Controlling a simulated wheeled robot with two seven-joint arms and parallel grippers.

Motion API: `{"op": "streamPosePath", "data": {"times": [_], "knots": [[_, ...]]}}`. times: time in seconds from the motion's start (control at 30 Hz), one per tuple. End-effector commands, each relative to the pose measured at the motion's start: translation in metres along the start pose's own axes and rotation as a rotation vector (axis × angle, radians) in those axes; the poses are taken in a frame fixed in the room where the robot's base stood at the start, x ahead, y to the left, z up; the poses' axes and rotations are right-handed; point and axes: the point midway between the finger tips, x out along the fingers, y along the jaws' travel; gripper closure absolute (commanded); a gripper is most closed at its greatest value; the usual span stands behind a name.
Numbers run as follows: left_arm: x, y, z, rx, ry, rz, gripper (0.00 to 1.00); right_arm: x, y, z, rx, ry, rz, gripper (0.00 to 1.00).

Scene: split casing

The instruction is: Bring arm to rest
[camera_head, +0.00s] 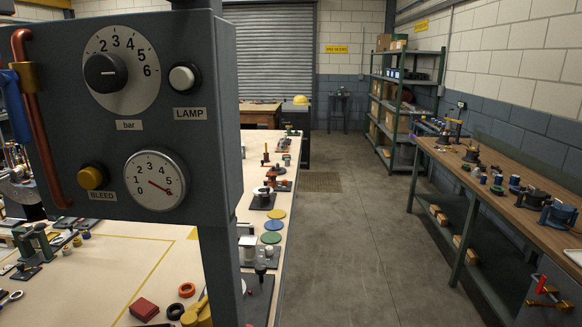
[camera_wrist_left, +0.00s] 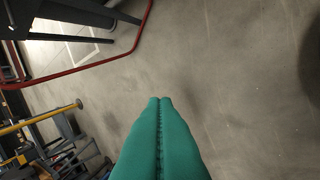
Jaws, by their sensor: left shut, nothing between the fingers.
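My left gripper (camera_wrist_left: 160,100) shows in the left wrist view as two long teal fingers pressed together along a dark seam. Nothing is between them. It points over bare grey concrete floor and touches nothing that I can see. Neither of my grippers shows in the head view, and my right gripper is in no view.
A grey panel (camera_head: 72,138) with dials fills the left of the head view, before a long pale bench (camera_head: 108,258). A wooden bench (camera_head: 503,187) with parts runs along the right. The aisle floor (camera_head: 335,240) is clear. A red rail (camera_wrist_left: 85,69) borders the wrist view's upper left.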

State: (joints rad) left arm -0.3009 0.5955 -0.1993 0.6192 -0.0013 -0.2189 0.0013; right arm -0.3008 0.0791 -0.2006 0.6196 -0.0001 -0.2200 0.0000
Motion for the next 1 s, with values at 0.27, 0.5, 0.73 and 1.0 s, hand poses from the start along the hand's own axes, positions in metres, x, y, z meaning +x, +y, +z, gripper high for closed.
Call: {"op": "streamPosePath", "data": {"times": [0.27,0.5,0.73,1.0], "knots": [[-0.026,-0.211,0.058,-0.11,-0.058,-0.26,1.0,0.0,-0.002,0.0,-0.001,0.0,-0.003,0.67],[-0.073,-0.339,0.106,-0.181,-0.095,-0.429,1.0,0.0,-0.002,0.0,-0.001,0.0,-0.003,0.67],[-0.056,-0.383,0.12,-0.197,-0.103,-0.467,1.0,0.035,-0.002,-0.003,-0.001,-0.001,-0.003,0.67],[-0.048,-0.386,0.12,-0.197,-0.103,-0.467,1.0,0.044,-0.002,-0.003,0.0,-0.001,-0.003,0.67]]}}
